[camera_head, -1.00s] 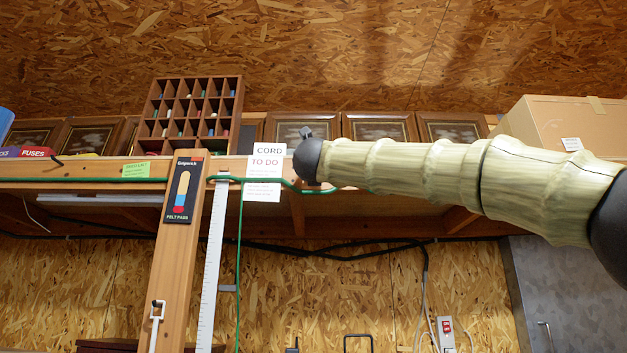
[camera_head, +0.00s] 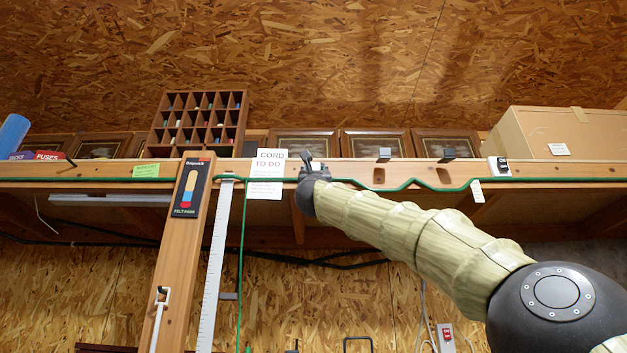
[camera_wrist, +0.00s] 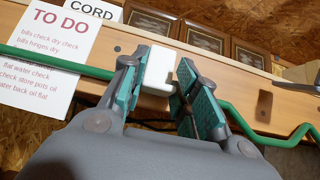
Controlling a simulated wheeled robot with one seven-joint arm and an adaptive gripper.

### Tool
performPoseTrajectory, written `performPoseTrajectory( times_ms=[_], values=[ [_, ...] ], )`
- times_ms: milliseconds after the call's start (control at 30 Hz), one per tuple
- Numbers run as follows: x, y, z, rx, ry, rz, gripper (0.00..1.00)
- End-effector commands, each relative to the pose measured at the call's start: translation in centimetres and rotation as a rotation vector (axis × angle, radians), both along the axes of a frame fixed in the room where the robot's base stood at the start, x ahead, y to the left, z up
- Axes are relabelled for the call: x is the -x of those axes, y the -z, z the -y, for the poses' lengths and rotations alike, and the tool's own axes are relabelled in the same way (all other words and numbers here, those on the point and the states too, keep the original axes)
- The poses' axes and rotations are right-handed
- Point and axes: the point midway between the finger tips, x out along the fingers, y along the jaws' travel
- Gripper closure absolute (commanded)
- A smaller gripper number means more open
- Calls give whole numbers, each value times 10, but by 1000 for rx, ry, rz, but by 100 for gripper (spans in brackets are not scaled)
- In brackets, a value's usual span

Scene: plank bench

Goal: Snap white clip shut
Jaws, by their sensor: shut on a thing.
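The white clip (camera_wrist: 157,72) sits against the wooden beam in the wrist view, between the two teal-padded fingers of my gripper (camera_wrist: 170,85). My gripper is shut on it. The fingers hide part of the clip, and I cannot tell whether its latch is closed. The green cord (camera_wrist: 60,62) runs along the beam and passes behind my fingers; it comes out on the right and dips. In the head view my gripper (camera_head: 309,165) is at the beam, just right of the "CORD TO DO" paper (camera_head: 266,174). The clip cannot be made out there.
A cubby rack (camera_head: 198,122), framed pictures and a cardboard box (camera_head: 540,132) stand above. A wooden post (camera_head: 172,260) is at left.

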Motion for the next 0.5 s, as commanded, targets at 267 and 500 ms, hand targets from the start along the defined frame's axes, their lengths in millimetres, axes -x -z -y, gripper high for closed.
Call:
performPoseTrajectory(
  times_ms=[267, 500],
  values=[
    [-3, 4, -1, 1, 1, 48, 94],
    [-4, 2, 0, 1, 1, 65, 94]
  ],
)
